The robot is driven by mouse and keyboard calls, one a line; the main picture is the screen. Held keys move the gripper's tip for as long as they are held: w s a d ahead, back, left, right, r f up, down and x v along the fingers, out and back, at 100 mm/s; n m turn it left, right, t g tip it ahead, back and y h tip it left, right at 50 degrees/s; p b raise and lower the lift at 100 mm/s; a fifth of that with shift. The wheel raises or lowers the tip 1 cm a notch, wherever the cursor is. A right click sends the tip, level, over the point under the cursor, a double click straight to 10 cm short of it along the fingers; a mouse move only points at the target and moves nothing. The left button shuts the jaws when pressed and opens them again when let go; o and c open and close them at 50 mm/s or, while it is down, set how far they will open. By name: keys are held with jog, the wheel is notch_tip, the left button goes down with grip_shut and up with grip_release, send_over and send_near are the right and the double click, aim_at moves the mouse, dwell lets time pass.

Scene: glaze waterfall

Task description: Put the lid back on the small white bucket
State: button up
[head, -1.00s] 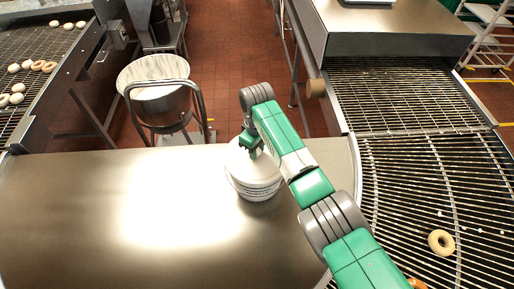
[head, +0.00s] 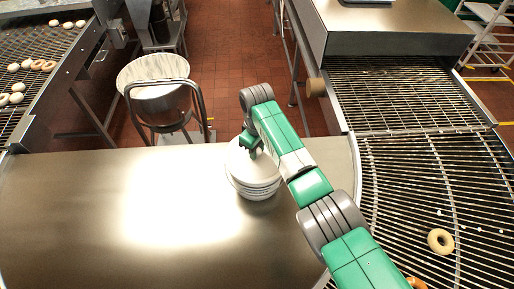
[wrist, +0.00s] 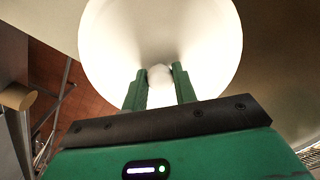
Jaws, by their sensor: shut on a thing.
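The small white bucket (head: 256,190) stands upright on the steel table, near its back edge. The round white lid (head: 238,160) lies over the bucket's top; I cannot tell whether it is fully seated. My gripper (head: 250,143) is above the lid, with its fingers pointing down. In the wrist view, the two green fingers (wrist: 160,80) are shut on a small white knob at the middle of the lid (wrist: 160,30). The lid hides the bucket's rim and inside in the wrist view.
The steel table (head: 60,210) is clear to the left of the bucket. A large white tub (head: 155,85) stands beyond the back edge behind a metal rail. A wire conveyor (head: 440,190) with ring-shaped dough (head: 440,241) is at the right; another conveyor (head: 60,60) is at the far left.

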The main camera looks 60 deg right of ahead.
dwell(0.3)
jog(key=o, duration=1.5)
notch_tip(320, 180, up, 7)
jog(key=p, duration=0.6)
jog(key=shift+r+p, duration=0.1)
jog(key=shift+p, duration=0.3)
grip_shut()
